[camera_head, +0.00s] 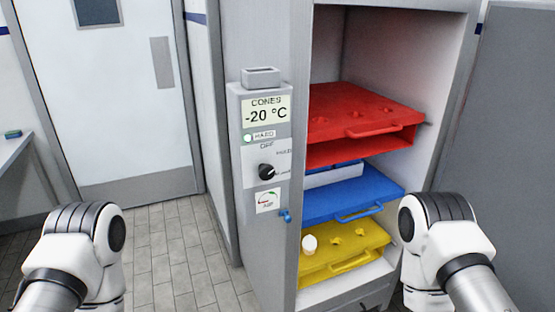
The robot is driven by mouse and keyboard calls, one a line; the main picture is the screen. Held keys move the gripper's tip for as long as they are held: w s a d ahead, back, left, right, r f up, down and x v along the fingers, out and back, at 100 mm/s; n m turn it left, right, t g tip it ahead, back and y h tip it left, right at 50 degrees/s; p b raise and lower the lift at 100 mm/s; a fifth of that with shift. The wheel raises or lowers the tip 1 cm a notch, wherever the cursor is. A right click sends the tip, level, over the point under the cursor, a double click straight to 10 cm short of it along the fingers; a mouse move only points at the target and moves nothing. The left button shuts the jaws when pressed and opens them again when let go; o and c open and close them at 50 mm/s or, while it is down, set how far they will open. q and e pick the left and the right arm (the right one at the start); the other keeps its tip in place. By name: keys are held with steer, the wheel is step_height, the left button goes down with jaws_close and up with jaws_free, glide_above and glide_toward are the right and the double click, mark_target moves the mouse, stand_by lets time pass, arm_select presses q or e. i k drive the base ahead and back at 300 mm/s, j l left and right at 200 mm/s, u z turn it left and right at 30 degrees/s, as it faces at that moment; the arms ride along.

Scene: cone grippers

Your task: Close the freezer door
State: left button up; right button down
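The freezer (302,45) is a tall grey cabinet standing open in front of me. Red (352,110), blue (345,200) and yellow (345,248) trays with handles show inside it. A flat grey panel (518,130) at the right edge looks like the freezer door swung wide open; its far edge is cut off. A small blue catch (287,215) sits on the cabinet's left front edge. My two arms show at the lower left and lower right, but neither gripper is in view. The right arm is in front of the freezer's lower right corner.
The freezer's control panel (263,150) reads -20 °C and has a black knob. A white room door (105,100) is at the left, and a table (14,158) stands at the left edge. The tiled floor (180,265) left of the freezer is clear.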

mark_target(501, 156)
steer(key=k+l, duration=0.1)
steer(key=l, duration=0.4)
steer(key=k+l+u, duration=0.1)
steer(key=l, duration=0.4)
steer(key=k+l, duration=0.1)
steer(key=l, duration=0.4)
steer(key=u, duration=0.05)
